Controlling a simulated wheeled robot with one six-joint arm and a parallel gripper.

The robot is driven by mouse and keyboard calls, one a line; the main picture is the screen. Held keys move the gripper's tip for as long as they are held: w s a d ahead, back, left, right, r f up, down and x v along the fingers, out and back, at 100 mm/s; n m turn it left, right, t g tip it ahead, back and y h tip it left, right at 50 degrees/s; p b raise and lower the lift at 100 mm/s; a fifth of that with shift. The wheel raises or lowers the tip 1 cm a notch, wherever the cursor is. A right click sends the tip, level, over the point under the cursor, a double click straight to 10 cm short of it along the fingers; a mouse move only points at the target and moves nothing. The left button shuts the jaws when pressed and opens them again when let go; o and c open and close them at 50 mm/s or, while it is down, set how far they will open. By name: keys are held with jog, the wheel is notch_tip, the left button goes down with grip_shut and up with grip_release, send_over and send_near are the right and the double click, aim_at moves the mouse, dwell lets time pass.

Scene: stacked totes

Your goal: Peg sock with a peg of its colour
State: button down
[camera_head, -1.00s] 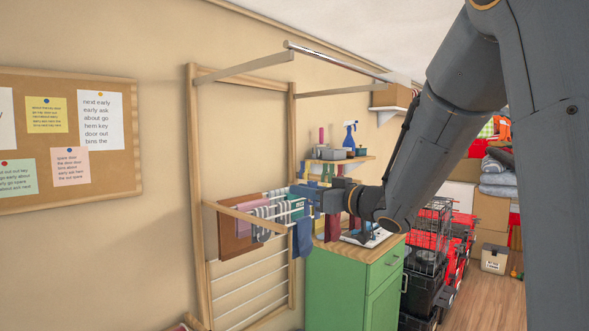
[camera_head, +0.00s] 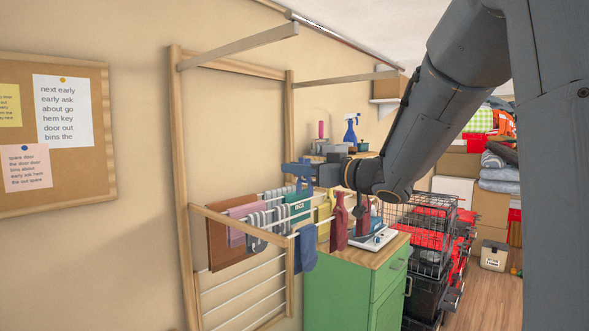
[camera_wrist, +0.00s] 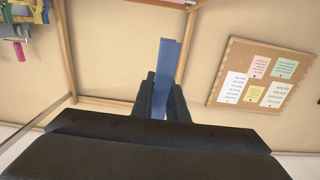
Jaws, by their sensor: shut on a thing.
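My gripper (camera_head: 316,173) is shut on a blue peg (camera_head: 297,170) above the rods of the wooden drying rack (camera_head: 243,217). In the wrist view the blue peg (camera_wrist: 167,62) stands out between the two dark fingers (camera_wrist: 163,92). A plain blue sock (camera_head: 306,247) hangs at the front end of the rods, below the gripper. Red socks (camera_head: 339,222), a yellow sock (camera_head: 323,215) and grey striped socks (camera_head: 256,225) hang nearby. The peg is apart from the blue sock. Whether other pegs sit on the socks is too small to tell.
A brown cloth (camera_head: 222,247), a pink cloth (camera_head: 242,212) and a green cloth (camera_head: 299,203) also hang on the rack. Upper rack arms (camera_head: 240,46) jut out above. A green cabinet (camera_head: 338,288) with an iron (camera_head: 373,240) on top stands at the right.

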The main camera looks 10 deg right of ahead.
jog(key=shift+s+d+p, duration=0.15)
jog(key=shift+s+p, duration=0.05)
jog(key=shift+p, duration=0.3)
notch_tip(320, 180, down, 11)
jog(key=b, duration=0.4)
jog(key=shift+r+b, duration=0.2)
jog(key=shift+b, duration=0.15)
dwell(1.0)
jog(key=shift+f, duration=0.1)
dwell(0.3)
jog(key=c, duration=1.7)
grip_release()
jog(key=shift+o, duration=0.2)
